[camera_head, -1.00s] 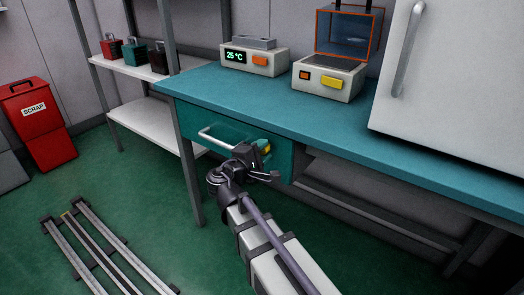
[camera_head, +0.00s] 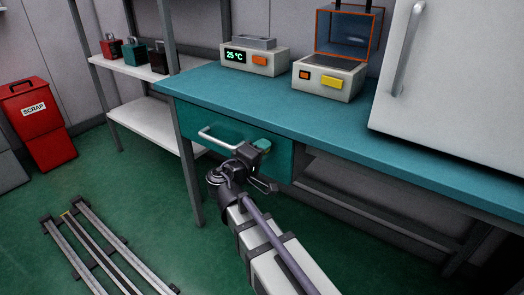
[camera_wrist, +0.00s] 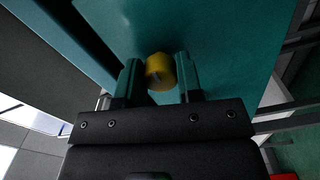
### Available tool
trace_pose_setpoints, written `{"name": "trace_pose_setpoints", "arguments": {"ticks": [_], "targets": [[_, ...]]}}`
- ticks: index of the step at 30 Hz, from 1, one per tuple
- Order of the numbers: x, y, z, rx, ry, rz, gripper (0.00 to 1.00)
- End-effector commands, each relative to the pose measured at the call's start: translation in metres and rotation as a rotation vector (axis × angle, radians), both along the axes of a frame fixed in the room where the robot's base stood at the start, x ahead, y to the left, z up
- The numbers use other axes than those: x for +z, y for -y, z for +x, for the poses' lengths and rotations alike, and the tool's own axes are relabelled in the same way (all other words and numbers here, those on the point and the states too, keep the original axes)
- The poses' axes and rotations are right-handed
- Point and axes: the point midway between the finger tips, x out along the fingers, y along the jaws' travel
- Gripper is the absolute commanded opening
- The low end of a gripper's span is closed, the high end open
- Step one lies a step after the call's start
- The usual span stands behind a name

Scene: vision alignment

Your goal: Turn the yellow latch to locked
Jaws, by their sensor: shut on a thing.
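The yellow latch (camera_wrist: 159,66) is a round knob with a small dark mark, on the teal drawer front (camera_wrist: 215,35). In the wrist view it sits between the two fingers of my gripper (camera_wrist: 160,80), which is shut on it. In the head view my gripper (camera_head: 258,153) is at the right part of the drawer front and hides the latch. I cannot tell whether the latch stands at locked. The drawer's silver handle (camera_head: 219,139) is left of my gripper, and the drawer looks closed.
The teal bench top (camera_head: 215,90) is above the drawer. It carries a 25 °C display unit (camera_head: 252,60) and a box with an orange-edged clear lid (camera_head: 328,79). A grey bench leg (camera_head: 188,165) stands left of the drawer.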

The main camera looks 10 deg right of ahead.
Motion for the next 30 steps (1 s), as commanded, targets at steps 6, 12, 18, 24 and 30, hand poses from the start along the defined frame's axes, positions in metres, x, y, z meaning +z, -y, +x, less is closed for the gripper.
{"name": "trace_pose_setpoints", "arguments": {"ticks": [6, 12, 18, 24, 30], "targets": [[0.0, 0.0, 0.0, 0.0, 0.001, 0.001, 0.1], [0.0, 0.0, 0.0, 0.0, 0.0, 0.0, 0.48], [0.0, 0.0, 0.0, 0.0, 0.0, 0.0, 0.59], [0.0, -0.003, -0.002, 0.001, 0.0, 0.0, 0.59], [0.0, -0.032, -0.028, 0.004, 0.0, 0.0, 0.59]]}}
